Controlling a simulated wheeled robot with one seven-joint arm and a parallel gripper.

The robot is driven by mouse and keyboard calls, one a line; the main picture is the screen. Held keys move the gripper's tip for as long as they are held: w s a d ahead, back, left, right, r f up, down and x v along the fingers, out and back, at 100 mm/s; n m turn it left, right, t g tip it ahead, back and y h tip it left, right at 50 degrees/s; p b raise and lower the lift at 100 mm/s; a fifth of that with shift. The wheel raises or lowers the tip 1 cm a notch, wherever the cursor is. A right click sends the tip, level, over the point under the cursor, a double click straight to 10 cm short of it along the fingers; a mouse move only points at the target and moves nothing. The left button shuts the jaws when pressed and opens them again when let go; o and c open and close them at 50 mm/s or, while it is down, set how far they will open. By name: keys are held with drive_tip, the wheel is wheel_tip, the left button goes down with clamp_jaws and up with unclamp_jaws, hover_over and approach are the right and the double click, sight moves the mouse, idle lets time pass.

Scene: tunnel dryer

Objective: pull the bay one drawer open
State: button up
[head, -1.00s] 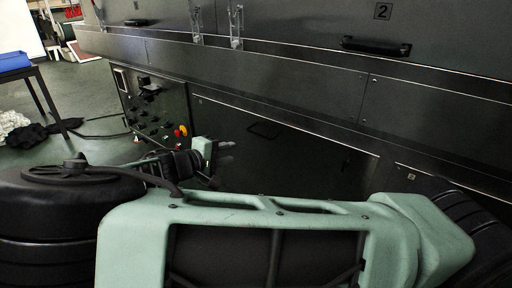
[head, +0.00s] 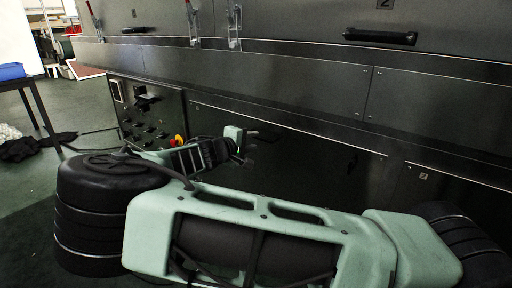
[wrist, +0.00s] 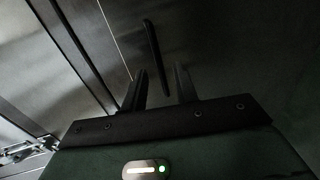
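The bay one drawer (head: 310,163) is the dark lower panel right of the control panel in the head view. Its face looks flush with the machine. The drawer face fills the right of the wrist view (wrist: 225,50). Its black bar handle (wrist: 152,48) runs slantwise there, its lower end in line with the gap between my fingers. My gripper (head: 252,150) is near the drawer's upper left part and largely hides the handle in the head view. In the wrist view my gripper (wrist: 160,85) is open with nothing held. I cannot tell whether the fingers reach around the handle.
A control panel (head: 148,115) with knobs and a red and yellow button is left of the drawer. A drawer marked 2 (head: 440,190) is to the right. Above are a black door handle (head: 380,37) and upright latches (head: 234,27). A table (head: 35,92) stands far left on green floor.

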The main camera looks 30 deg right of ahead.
drive_tip(key=shift+b+x, duration=0.45)
drive_tip(key=shift+x, duration=1)
clamp_jaws()
drive_tip(key=f+p+v, duration=0.2)
drive_tip(key=p+v, duration=0.2)
drive_tip(key=v, duration=0.6)
drive_tip(key=a+f+p+v, duration=0.1)
drive_tip(key=p+v, duration=0.4)
drive_tip(key=v, duration=0.5)
drive_tip(key=f+p+v, duration=0.3)
drive_tip(key=p+v, duration=0.1)
drive_tip(key=v, duration=0.6)
drive_tip(key=shift+s+a+f, duration=0.15)
drive_tip(key=shift+s+a, duration=0.15)
drive_tip(key=shift+a, duration=0.25)
unclamp_jaws()
